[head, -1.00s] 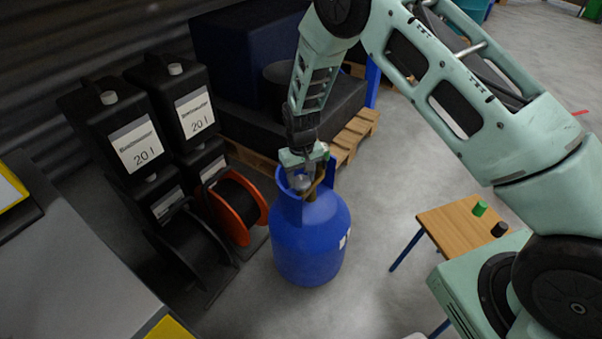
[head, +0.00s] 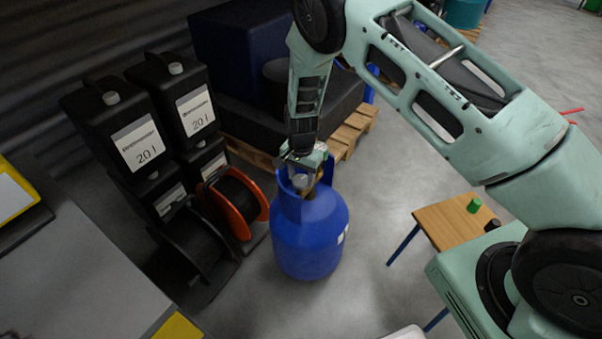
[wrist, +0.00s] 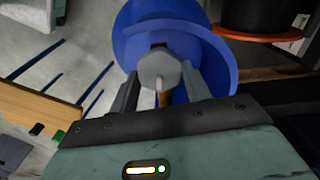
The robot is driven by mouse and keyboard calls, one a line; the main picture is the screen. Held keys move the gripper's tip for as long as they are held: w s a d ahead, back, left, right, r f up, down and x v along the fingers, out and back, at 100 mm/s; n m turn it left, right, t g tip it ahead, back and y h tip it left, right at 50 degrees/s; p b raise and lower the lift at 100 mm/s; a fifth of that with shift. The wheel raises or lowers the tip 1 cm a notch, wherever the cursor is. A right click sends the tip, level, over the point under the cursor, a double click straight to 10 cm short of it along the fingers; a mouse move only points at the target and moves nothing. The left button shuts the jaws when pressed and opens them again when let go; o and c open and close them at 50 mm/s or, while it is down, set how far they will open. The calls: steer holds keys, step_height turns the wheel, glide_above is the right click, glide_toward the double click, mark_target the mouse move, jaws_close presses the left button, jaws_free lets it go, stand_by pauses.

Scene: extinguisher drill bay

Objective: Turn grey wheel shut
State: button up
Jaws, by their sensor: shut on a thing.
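The grey wheel (wrist: 160,70) sits on top of the blue gas cylinder (head: 311,240), inside its blue collar. It also shows small in the head view (head: 300,181), partly hidden by my gripper. My gripper (wrist: 158,84) points down over the cylinder, with one finger on each side of the wheel, shut on it. A brass-coloured part (wrist: 164,98) shows just below the wheel between the fingers. The cylinder stands upright on the floor.
Black 20 l canisters (head: 145,125) and cable reels, one with an orange rim (head: 240,203), stand left of the cylinder. A wooden pallet (head: 350,135) with dark blocks lies behind. A small wooden table (head: 440,222) with a green object (head: 474,205) stands right. Grey floor is clear between.

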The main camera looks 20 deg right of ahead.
mark_target(302, 179)
steer(key=m+p, duration=0.1)
steer(key=m, duration=0.4)
steer(key=shift+m, duration=0.4)
stand_by(0.3)
steer(key=o, duration=1)
steer(key=shift+c, duration=0.2)
step_height(302, 179, up, 17)
steer(key=p, duration=0.1)
steer(key=shift+r, duration=0.2)
